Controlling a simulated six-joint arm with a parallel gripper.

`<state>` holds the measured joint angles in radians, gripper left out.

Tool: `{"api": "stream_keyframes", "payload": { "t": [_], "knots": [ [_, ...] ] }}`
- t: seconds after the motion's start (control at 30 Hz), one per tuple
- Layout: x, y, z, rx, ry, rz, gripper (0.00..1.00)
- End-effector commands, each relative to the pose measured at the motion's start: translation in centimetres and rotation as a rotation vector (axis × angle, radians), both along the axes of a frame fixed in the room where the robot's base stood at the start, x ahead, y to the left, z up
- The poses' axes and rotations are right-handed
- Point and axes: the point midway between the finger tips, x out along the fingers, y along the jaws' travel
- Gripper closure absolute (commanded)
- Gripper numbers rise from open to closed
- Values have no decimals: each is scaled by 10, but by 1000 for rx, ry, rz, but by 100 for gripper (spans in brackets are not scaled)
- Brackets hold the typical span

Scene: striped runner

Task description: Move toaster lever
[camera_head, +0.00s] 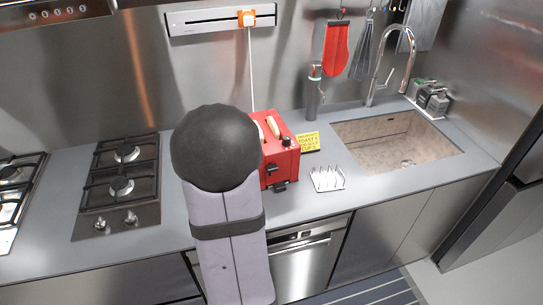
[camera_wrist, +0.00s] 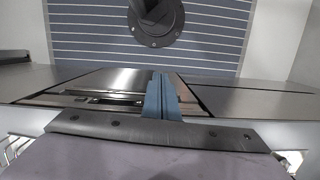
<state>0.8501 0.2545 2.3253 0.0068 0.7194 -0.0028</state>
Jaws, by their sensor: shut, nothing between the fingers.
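A red toaster (camera_head: 285,165) stands on the grey counter in the head view, with bread showing in its top slots. A small black part (camera_head: 279,187) juts from its near side low down, and a black knob (camera_head: 287,141) sits higher up; I cannot tell surely which is the lever. My arm covers the toaster's left part. My gripper is hidden in the head view. In the wrist view, the blue fingers of my gripper (camera_wrist: 165,97) are together and hold nothing. The toaster does not show in the wrist view.
A toast rack (camera_head: 327,179) and a yellow sign (camera_head: 308,142) stand right of the toaster. The sink (camera_head: 352,132) is farther right, a gas hob (camera_head: 122,180) left. A dark bottle-like item (camera_head: 313,95) stands behind. The striped runner (camera_wrist: 90,30) covers the floor.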

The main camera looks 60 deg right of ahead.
Motion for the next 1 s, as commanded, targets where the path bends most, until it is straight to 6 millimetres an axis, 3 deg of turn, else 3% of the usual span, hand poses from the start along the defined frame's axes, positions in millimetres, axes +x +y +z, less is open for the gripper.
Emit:
{"api": "stream_keyframes", "payload": {
  "t": [0.03, 0.33, 0.5, 0.6, 0.8, 1.0],
  "knots": [
    [-2, -25, 15, -7, -7, -69, 100],
    [-6, -154, 43, -97, -86, -279, 100],
    [18, -219, 63, -187, -158, -259, 100],
    [32, -247, 84, -243, -199, -231, 100],
    [51, -282, 121, -325, -257, -171, 100],
    [53, -281, 125, -318, -257, -78, 100]
  ]
}}
